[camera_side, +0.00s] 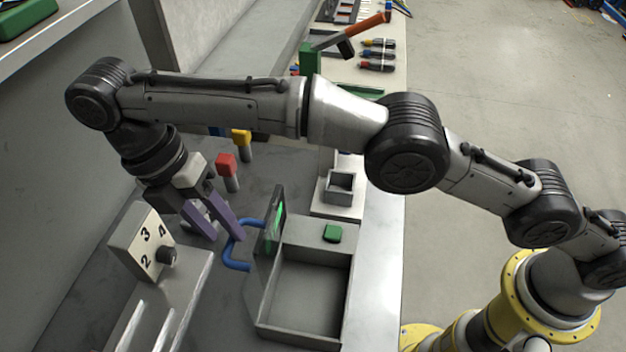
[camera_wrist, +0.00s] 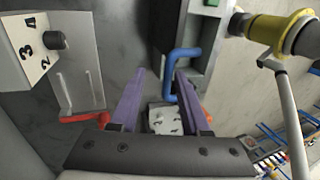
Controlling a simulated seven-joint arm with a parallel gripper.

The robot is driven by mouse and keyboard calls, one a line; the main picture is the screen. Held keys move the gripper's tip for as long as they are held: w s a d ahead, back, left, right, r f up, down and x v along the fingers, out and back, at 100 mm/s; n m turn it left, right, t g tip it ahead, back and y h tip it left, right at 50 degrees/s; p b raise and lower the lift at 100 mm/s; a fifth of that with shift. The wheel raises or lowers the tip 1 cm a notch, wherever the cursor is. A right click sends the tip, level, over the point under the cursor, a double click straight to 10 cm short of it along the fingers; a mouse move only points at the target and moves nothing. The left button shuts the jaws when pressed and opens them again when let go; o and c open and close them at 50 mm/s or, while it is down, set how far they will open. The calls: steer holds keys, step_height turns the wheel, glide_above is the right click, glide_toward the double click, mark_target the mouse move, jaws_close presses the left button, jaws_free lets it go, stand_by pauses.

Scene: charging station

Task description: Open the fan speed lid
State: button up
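My gripper (camera_side: 227,239) has two purple fingers, spread apart with nothing held. They point down beside a blue bent handle (camera_side: 238,264), which also shows in the wrist view (camera_wrist: 185,54), close to the right finger. I cannot tell whether they touch. The handle is next to the left wall of a grey box (camera_side: 347,285). A white dial box (camera_side: 128,239) with numbers and a dark knob (camera_side: 167,256) stands left of the gripper. No lid is labelled as fan speed, so I cannot tell which part it is. Another white numbered face (camera_wrist: 165,121) shows between the fingers in the wrist view.
A dark panel with a green display (camera_side: 274,222) stands at the grey box's back left. Red (camera_side: 228,166) and yellow (camera_side: 241,138) blocks stand behind the gripper. A red handle (camera_wrist: 85,118) shows in the wrist view. Tools lie on the far bench.

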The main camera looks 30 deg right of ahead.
steer(key=s+d+r, duration=0.8)
steer(key=d+r, duration=0.2)
steer(key=d, duration=0.1)
steer(key=shift+s+r, duration=0.25)
steer(key=shift+s, duration=0.15)
